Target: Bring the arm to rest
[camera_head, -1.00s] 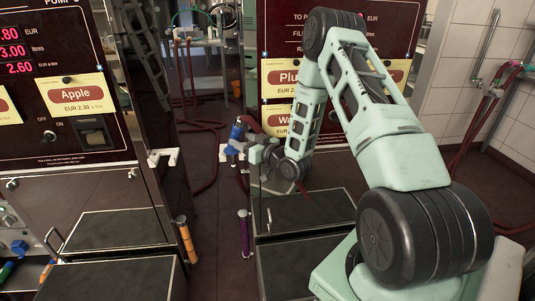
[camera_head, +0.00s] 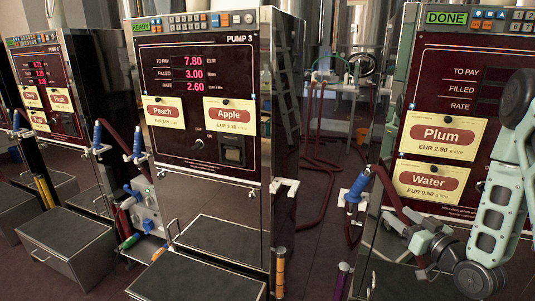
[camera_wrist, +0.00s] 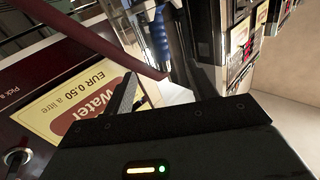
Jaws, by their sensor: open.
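My gripper (camera_head: 412,246) is open and empty in front of the lower part of the right pump, beneath its Water label (camera_head: 437,181). My arm (camera_head: 500,205) shows green and black at the right edge of the head view, with the upper part cut off. The blue nozzle (camera_head: 357,188) hangs at the right pump's left side, left of and above my gripper and apart from it. In the wrist view a dark finger stands in front of the Water label (camera_wrist: 88,112); the dark red hose (camera_wrist: 95,42) crosses above it.
The right pump's display (camera_head: 446,18) reads DONE. Pump 3 (camera_head: 215,100) stands left of it, with Peach and Apple labels and a grey box in front. Another pump (camera_head: 55,90) is further left. Red hoses (camera_head: 312,170) hang and lie in the gap between pumps.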

